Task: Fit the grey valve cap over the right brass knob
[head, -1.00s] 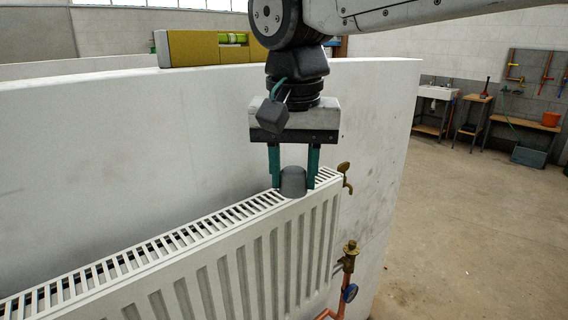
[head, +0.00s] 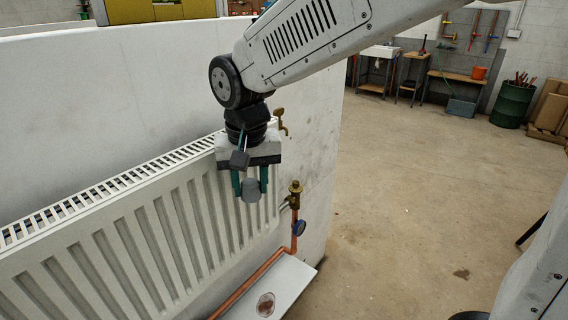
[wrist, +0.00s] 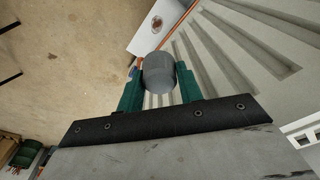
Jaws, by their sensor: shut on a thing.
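The grey valve cap (head: 251,190) is held between the two green fingers of my gripper (head: 250,184), in front of the radiator's right part. It also shows in the wrist view (wrist: 159,73), gripped between the green fingertips. The brass knob (head: 295,187) tops the valve at the radiator's lower right end, on a copper pipe. It stands to the right of the cap, apart from it and at about the same picture height. The knob cannot be made out in the wrist view.
The white radiator (head: 150,235) runs along the pale wall (head: 85,85). A brass tap (head: 281,121) sits at its upper right corner. A blue-handled valve (head: 299,228) is on the copper pipe (head: 255,278) below the knob. A white board (head: 290,292) lies low down. Floor at right is open.

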